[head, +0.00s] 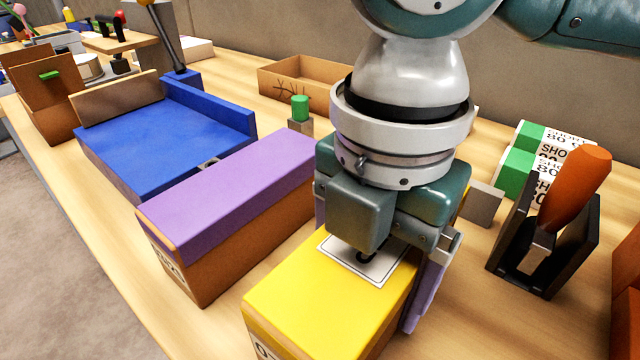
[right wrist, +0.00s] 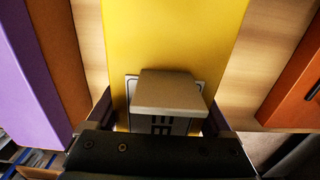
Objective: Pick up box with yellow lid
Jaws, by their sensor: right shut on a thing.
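The box with the yellow lid (head: 325,295) stands on the wooden table at the front centre in the head view. It has brown sides and a white label on top. My right gripper (head: 385,270) comes down over it from above, with fingers along its two long sides, shut on it. In the right wrist view the yellow lid (right wrist: 172,45) runs between the fingers of my right gripper (right wrist: 160,125). The far end of the box is hidden behind my gripper in the head view. My left gripper is not in view.
A purple-lidded box (head: 235,190) stands close on the left. Beyond it lies a blue tray (head: 160,140). A black holder with an orange handle (head: 575,185) and green-and-white packs (head: 545,155) are on the right. An open cardboard box (head: 300,80) stands behind.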

